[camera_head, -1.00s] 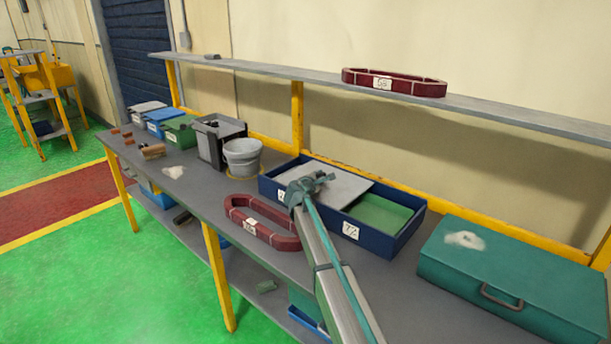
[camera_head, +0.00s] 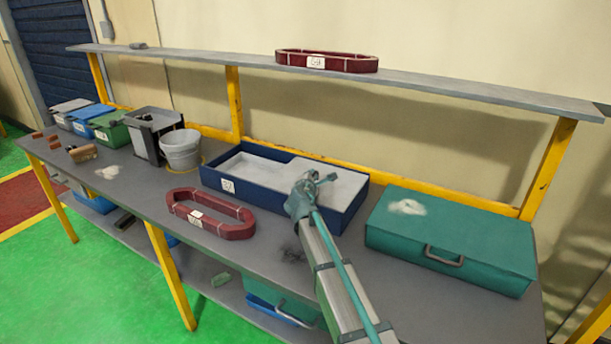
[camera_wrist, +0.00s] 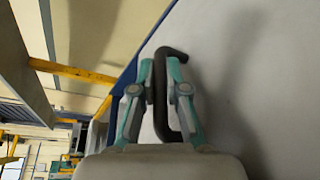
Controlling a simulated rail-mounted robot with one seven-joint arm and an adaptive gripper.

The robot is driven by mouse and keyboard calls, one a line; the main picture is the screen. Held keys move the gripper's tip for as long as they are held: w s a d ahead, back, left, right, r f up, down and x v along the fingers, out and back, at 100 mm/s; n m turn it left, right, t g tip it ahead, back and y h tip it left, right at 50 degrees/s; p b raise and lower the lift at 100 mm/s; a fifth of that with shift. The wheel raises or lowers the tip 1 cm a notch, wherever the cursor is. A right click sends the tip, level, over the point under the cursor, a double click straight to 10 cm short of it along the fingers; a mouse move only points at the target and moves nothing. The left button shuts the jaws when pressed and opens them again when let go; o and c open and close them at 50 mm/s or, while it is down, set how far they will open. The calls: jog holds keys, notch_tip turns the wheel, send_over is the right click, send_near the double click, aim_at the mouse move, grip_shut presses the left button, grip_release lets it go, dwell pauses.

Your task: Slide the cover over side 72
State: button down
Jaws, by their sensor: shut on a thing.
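The blue two-compartment tray (camera_head: 265,204) stands on the bench. A white label with a number that looks like 37 (camera_head: 228,186) is on the left part of its front. The pale grey flat cover (camera_head: 345,178) lies over the right side; the left compartment (camera_head: 255,168) is uncovered, with a pale floor. My gripper (camera_head: 312,184) is over the cover. In the wrist view my gripper (camera_wrist: 161,88) is shut on the cover's dark bar handle (camera_wrist: 176,52), with the pale cover (camera_wrist: 220,50) behind it. The label of side 72 is hidden behind my arm.
A teal case (camera_head: 450,238) stands close to the tray's right. A dark red coil (camera_head: 210,213) lies in front, left of my arm. A grey bucket (camera_head: 180,149) stands left of the tray. A shelf (camera_head: 440,88) with another red coil (camera_head: 326,61) runs above.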

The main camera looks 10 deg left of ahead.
jog(key=shift+s+d+f, duration=0.1)
jog(key=c, duration=1.5)
grip_release()
jog(key=shift+d, duration=0.1)
jog(key=shift+o, duration=0.2)
jog(key=v, duration=1.2)
